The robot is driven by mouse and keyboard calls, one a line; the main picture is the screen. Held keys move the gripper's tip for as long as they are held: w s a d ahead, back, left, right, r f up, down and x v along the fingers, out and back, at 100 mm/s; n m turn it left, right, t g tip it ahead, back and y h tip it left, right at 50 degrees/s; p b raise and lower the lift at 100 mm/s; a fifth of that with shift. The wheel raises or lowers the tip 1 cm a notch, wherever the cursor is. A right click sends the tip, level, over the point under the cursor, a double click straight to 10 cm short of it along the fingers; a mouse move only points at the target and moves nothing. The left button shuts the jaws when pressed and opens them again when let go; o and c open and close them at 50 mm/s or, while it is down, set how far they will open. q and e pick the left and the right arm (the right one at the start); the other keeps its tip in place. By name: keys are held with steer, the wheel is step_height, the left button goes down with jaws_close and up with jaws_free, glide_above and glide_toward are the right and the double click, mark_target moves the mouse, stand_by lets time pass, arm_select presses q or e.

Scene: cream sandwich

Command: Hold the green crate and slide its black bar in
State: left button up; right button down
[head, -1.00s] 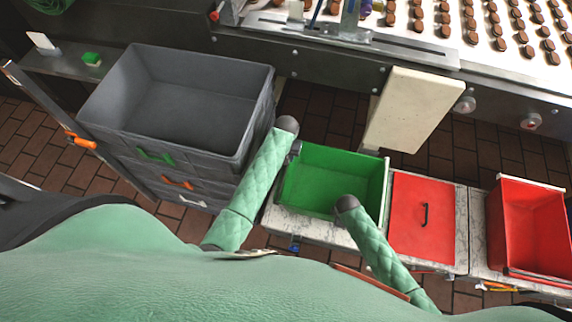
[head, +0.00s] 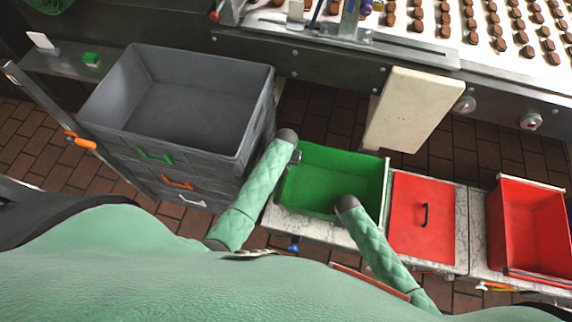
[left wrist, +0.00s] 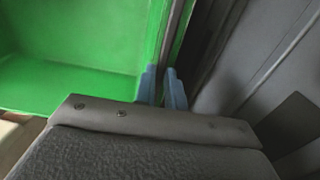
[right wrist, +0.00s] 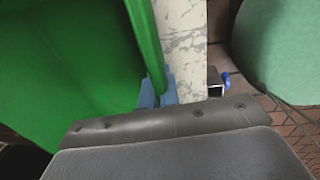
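The green crate (head: 362,170) is open and empty on a marbled stand, low in the middle of the head view. My right gripper (right wrist: 160,90) is shut on the near rim of the crate, which shows between its blue fingertips in the right wrist view. My left gripper (left wrist: 162,86) is at the crate's left side. In the left wrist view a narrow dark grey strip, apparently the black bar (left wrist: 173,35), runs along the green wall and down between its fingers. The fingers look closed on it. How far the bar sits in the crate is hidden.
A large grey crate stack (head: 175,140) stands close to the left of my left forearm. A red lid (head: 424,205) with a black handle and an open red crate (head: 530,225) are on the right. A cream slab (head: 410,110) hangs behind. A chocolate conveyor (head: 500,15) crosses the back.

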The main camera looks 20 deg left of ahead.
arm_select(q)
jaws_close()
steer(key=d, duration=0.8)
steer(key=shift+d, duration=0.25)
steer(key=o, duration=0.5)
jaws_free()
steer(key=shift+o, duration=0.3)
steer(key=shift+r, duration=0.1)
step_height(320, 180, up, 12)
